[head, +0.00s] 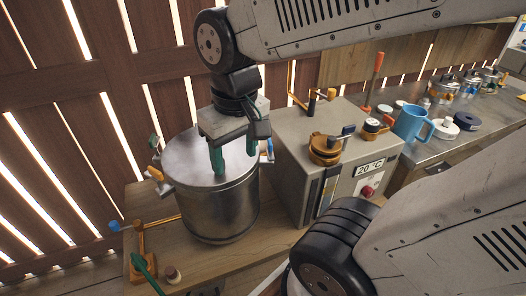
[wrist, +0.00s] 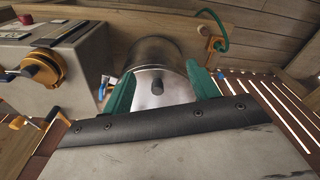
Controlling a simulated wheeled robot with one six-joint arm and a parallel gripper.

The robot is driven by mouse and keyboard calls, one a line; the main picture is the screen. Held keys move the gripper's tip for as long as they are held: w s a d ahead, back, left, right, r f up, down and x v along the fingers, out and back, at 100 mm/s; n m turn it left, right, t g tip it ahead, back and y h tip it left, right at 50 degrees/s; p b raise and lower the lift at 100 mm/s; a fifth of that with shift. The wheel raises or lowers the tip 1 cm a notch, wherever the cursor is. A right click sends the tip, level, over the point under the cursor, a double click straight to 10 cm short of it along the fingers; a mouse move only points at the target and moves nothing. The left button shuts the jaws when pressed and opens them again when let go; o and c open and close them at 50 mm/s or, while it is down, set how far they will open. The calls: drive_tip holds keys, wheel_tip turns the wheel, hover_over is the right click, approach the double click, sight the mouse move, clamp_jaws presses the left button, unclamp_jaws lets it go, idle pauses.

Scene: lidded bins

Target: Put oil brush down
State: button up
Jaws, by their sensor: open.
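My gripper (head: 235,158) is open, its two green fingers pointing down over the lid of a metal drum (head: 218,208). I cannot tell whether the fingers touch the lid. Nothing shows held in them. I cannot clearly identify the oil brush. A tool with an orange-red handle (head: 377,63) stands upright behind the grey box, but I cannot tell whether it is the brush.
A grey box (head: 283,142) with a 20 °C display stands right of the drum. A blue mug (head: 411,124) and several lidded pots stand on the metal counter (head: 436,150) at right. Bare wood (head: 216,262) lies before the drum.

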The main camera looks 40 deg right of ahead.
drive_tip(key=s+d+r, duration=0.1)
drive_tip(key=s+r, duration=0.1)
drive_tip(key=s, duration=0.3)
drive_tip(key=shift+s+d, duration=0.35)
drive_tip(key=shift+d, duration=0.05)
drive_tip(key=shift+o, duration=0.4)
idle(0.6)
